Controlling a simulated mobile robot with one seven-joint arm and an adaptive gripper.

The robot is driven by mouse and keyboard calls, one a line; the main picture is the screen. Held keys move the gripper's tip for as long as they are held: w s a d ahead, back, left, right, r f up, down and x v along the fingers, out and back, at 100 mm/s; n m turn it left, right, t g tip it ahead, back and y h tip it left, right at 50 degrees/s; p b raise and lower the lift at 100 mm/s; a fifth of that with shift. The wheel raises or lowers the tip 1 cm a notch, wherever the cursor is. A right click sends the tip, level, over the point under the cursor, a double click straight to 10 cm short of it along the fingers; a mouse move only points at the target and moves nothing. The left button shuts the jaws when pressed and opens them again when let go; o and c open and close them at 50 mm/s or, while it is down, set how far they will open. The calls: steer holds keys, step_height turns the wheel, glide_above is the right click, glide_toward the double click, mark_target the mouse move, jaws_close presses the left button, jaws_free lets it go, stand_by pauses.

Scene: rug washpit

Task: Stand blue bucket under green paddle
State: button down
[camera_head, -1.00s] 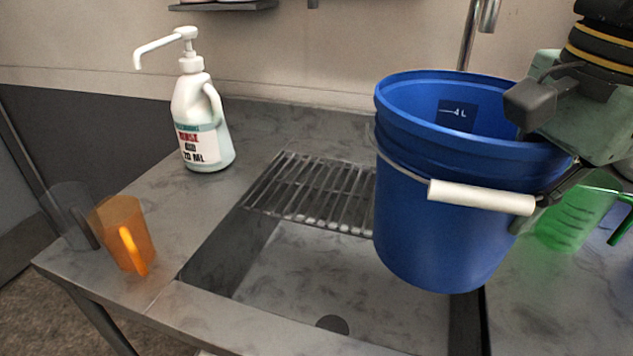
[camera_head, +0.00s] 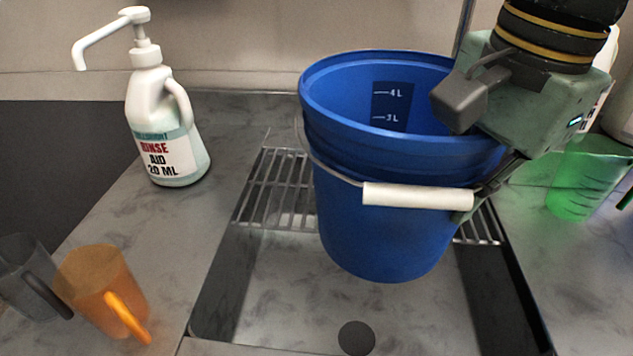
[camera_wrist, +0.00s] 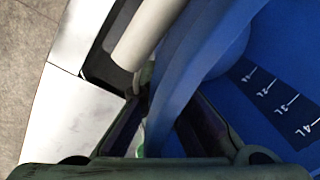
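The blue bucket (camera_head: 400,225) hangs upright in my gripper (camera_head: 487,195), above the sink basin and the front of its slatted rack. My gripper holds it by the rim on its right side; one finger is inside the bucket and hidden. In the wrist view the bucket's wall (camera_wrist: 190,85) runs between the fingers, with the white handle grip (camera_wrist: 147,35) beside it and level marks inside. The bucket looks empty from what shows of its inside. No green paddle can be made out in these frames.
A white rinse-aid pump bottle (camera_head: 165,135) stands on the counter at left. An orange jug (camera_head: 100,285) and a grey jug (camera_head: 28,275) stand at front left. A green jug (camera_head: 585,185) stands at right. The sink (camera_head: 300,290) below is empty, with a slatted rack (camera_head: 270,190).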

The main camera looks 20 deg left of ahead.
mark_target(368, 116)
steer(key=shift+w+a, duration=0.1)
steer(key=shift+a, duration=0.3)
steer(key=w+a+f+p, duration=0.1)
steer(key=w+a, duration=0.2)
steer(key=w, duration=0.1)
steer(key=w+a+f+p, duration=0.1)
steer(key=w+a+f, duration=0.1)
steer(key=w+a, duration=0.1)
steer(key=w+a+f+p, duration=0.2)
steer(key=w+a, duration=0.2)
steer(key=w, duration=0.1)
steer(key=shift+f, duration=0.2)
steer(key=c, duration=1.8)
jaws_free()
steer(key=shift+r, duration=0.1)
